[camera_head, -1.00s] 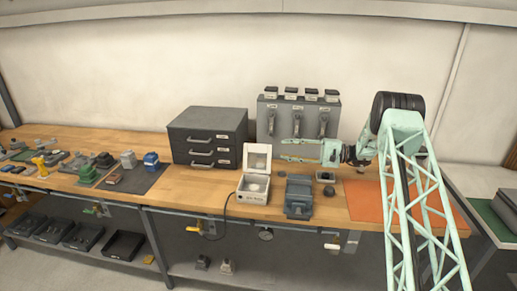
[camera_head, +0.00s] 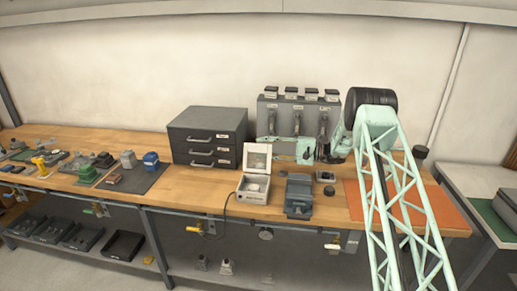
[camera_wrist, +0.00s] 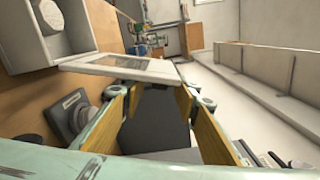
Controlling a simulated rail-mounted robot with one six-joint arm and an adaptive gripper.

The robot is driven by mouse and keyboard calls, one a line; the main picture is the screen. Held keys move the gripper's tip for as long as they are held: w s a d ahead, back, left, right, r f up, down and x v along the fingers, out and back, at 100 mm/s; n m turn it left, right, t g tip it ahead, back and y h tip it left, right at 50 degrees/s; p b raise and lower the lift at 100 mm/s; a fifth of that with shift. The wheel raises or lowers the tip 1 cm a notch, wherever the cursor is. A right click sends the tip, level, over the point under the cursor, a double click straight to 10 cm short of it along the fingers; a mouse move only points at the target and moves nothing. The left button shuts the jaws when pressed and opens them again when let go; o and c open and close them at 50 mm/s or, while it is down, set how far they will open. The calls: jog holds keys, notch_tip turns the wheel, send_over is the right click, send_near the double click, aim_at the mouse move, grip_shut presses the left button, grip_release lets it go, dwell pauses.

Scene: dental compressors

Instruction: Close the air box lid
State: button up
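The air box (camera_head: 252,196) is a small white box on the bench, with a round part inside. Its lid (camera_head: 258,158) stands raised at the back, with a framed pane. In the wrist view the box (camera_wrist: 52,52) is at upper left, and the lid (camera_wrist: 118,67) crosses ahead of the fingertips. My gripper (camera_wrist: 158,92) is open, with nothing between its yellow-padded fingers.
A dark drawer cabinet (camera_head: 208,137) stands left of the lid. A grey panel unit (camera_head: 298,112) stands behind my gripper. A blue-grey device (camera_head: 299,196) sits right of the box. An orange mat (camera_head: 428,208) lies farther right. Bare bench (camera_head: 190,186) shows left of the box.

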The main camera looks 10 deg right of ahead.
jog(key=shift+x, duration=1)
jog(key=shift+c, duration=0.3)
grip_shut()
